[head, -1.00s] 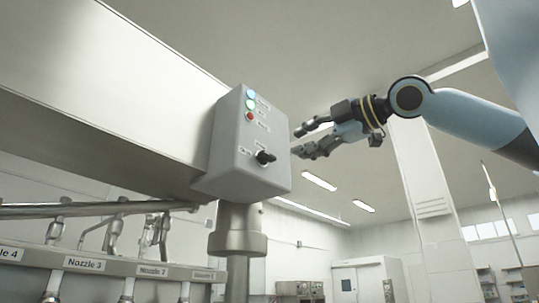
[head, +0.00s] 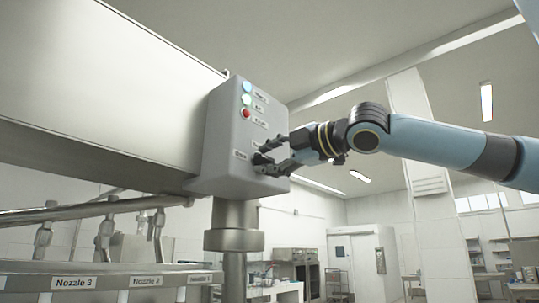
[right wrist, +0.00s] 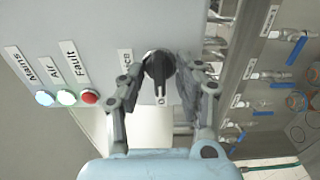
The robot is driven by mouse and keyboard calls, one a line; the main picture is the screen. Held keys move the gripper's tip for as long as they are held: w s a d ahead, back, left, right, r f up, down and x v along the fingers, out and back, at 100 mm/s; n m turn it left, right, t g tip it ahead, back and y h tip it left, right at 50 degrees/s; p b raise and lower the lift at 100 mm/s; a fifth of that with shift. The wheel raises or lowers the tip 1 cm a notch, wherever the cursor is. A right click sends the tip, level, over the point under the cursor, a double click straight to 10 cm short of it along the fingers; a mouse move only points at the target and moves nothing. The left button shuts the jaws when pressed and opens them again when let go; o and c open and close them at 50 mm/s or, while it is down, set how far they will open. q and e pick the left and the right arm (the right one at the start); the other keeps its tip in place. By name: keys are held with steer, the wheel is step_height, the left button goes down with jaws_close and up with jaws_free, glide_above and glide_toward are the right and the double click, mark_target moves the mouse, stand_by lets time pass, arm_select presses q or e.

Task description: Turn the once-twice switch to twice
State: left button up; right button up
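The once-twice switch (right wrist: 159,68) is a black rotary knob on the grey control box (head: 238,150). In the right wrist view its raised grip lies along the picture's vertical, with a partly hidden label ending in "CE" to its left. The other label is not readable. My right gripper (head: 270,158) is at the front of the box, its two fingers apart on either side of the knob. The right finger is very close to the knob; I cannot tell whether it touches. In the head view the fingers partly hide the knob. My left gripper is not in view.
Blue, green and red lights (head: 247,113) labelled Mains, Air and Fault sit on the same panel. A metal post (head: 234,225) holds the box. Labelled nozzles (head: 103,240) stand lower left. Valves with blue handles (right wrist: 268,76) show at the right of the wrist view.

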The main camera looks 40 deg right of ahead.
steer(key=shift+c, duration=0.4)
jaws_close()
